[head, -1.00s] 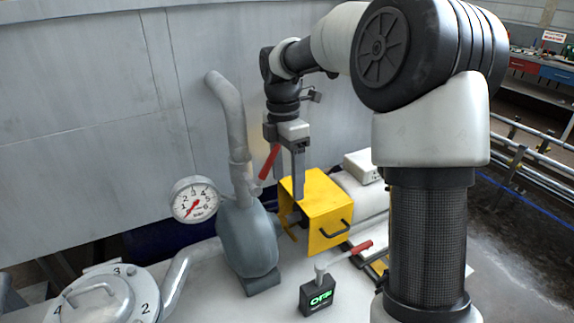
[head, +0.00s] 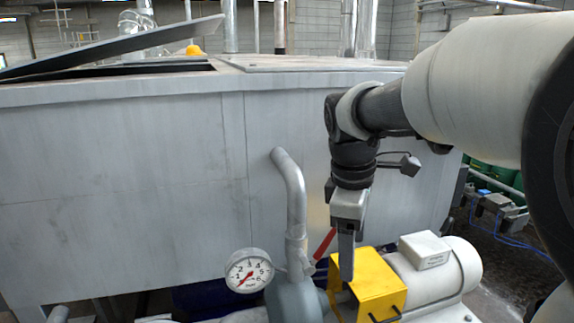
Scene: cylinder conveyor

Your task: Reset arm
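My arm comes in from the right edge, bent at the elbow, with the wrist pointing down. My gripper (head: 346,270) hangs in front of the grey tank wall, over the left part of the yellow guard (head: 371,290). Only one long grey finger shows clearly, so I cannot tell whether it is open or shut. No held object is visible. A red lever (head: 324,243) stands just left of the finger beside the grey pipe (head: 292,195); I cannot tell if they touch.
A round pressure gauge (head: 249,271) stands left of the pipe. A whitish motor (head: 445,268) lies right of the yellow guard. The large grey tank (head: 120,190) fills the background, with a tilted lid (head: 115,45) at the top left. The wall area left of the pipe is clear.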

